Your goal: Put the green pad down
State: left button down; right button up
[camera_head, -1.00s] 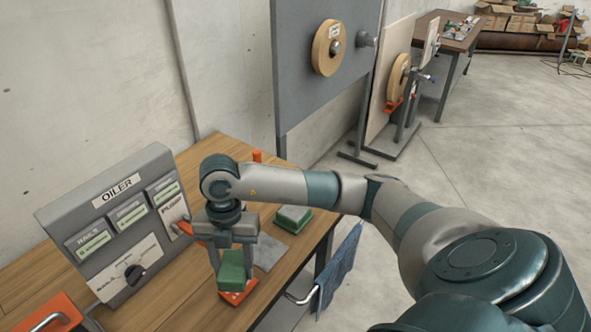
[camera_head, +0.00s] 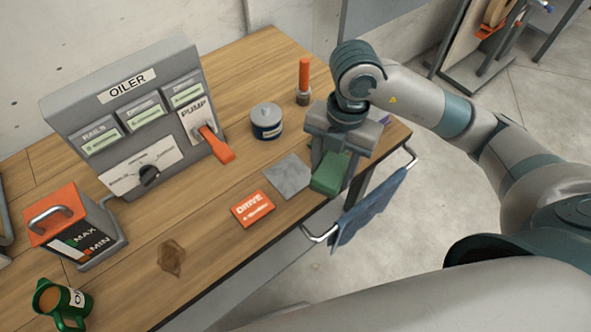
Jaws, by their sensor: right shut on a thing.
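The green pad (camera_head: 329,177) is a small block between the fingers of my right gripper (camera_head: 334,170), near the right front edge of the table. The gripper points down and is shut on the pad. I cannot tell whether the pad touches the tabletop or hangs just above it. A flat grey plate (camera_head: 288,175) lies just left of the pad. An orange card marked DRIVE (camera_head: 252,209) lies further left. My left gripper is not in view.
The oiler box (camera_head: 128,113) with its orange pump lever (camera_head: 217,146) stands behind. A dark tin (camera_head: 266,121) and an orange-handled tool (camera_head: 304,80) stand near the gripper. A blue cloth (camera_head: 368,212) hangs on the front rail. A green mug (camera_head: 60,302) stands front left.

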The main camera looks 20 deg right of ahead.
jog(key=p, duration=0.4)
send_over(291, 175)
jog(key=f, duration=0.6)
jog(key=shift+s+d+f, duration=0.15)
jog(key=shift+s+d, duration=0.05)
jog(key=shift+d, duration=0.05)
jog(key=shift+w+a+f, duration=0.15)
jog(key=shift+w+f, duration=0.2)
jog(key=shift+f, duration=0.3)
notch_tip(291, 175, down, 3)
jog(key=shift+f+p, duration=0.15)
jog(key=shift+p, duration=0.8)
jog(key=shift+f, duration=0.15)
